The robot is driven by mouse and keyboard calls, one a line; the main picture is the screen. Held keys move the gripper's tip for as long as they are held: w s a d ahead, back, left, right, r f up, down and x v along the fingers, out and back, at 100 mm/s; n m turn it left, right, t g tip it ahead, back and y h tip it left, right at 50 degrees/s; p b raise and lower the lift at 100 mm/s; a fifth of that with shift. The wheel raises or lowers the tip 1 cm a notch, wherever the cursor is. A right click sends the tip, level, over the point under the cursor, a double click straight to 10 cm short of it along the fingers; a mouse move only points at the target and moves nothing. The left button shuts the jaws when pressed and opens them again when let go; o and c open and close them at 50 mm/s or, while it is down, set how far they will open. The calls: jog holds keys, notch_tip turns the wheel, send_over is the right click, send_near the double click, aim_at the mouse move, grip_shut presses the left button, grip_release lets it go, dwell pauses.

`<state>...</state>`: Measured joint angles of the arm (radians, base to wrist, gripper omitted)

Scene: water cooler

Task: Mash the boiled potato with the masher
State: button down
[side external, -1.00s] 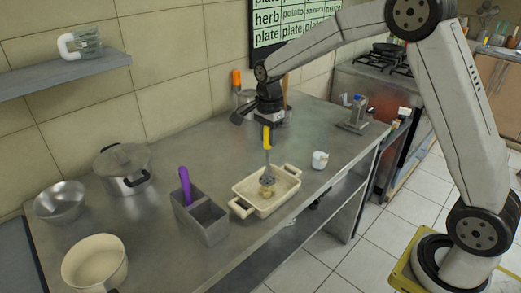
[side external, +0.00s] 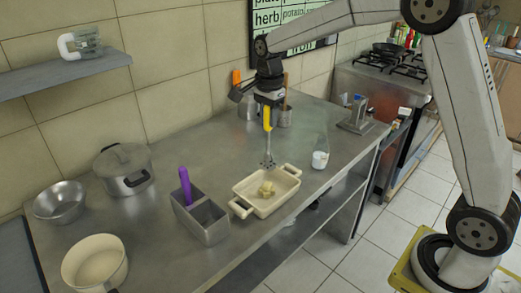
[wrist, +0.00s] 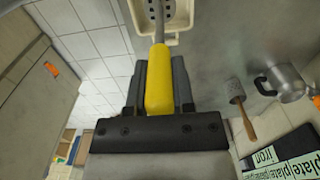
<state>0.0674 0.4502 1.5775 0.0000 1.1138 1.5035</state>
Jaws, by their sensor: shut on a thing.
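The masher (side external: 267,120) has a yellow handle and a grey metal head. My gripper (side external: 268,104) is shut on the yellow handle and holds the masher upright, head down. The masher head (side external: 268,162) is above the cream baking dish (side external: 240,190), near its far side. The pale potato (side external: 266,189) lies in the dish and looks lumpy; the head is apart from it. In the wrist view the masher's yellow handle (wrist: 160,80) sits between my fingers, and part of the dish (wrist: 182,22) shows beyond it. The potato is hidden there.
A grey divided holder (side external: 205,222) with a purple-handled tool stands left of the dish. A small white cup (side external: 320,160) stands to its right. Pots and a bowl (side external: 60,201) are at the left.

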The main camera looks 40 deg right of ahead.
jog(key=shift+r, duration=0.25)
jog(key=shift+f, duration=0.15)
jog(key=shift+f, duration=3.4)
dwell(0.4)
jog(key=shift+r, duration=0.1)
jog(key=shift+r, duration=3.45)
jog(key=shift+f, duration=0.15)
jog(key=shift+f, duration=2.8)
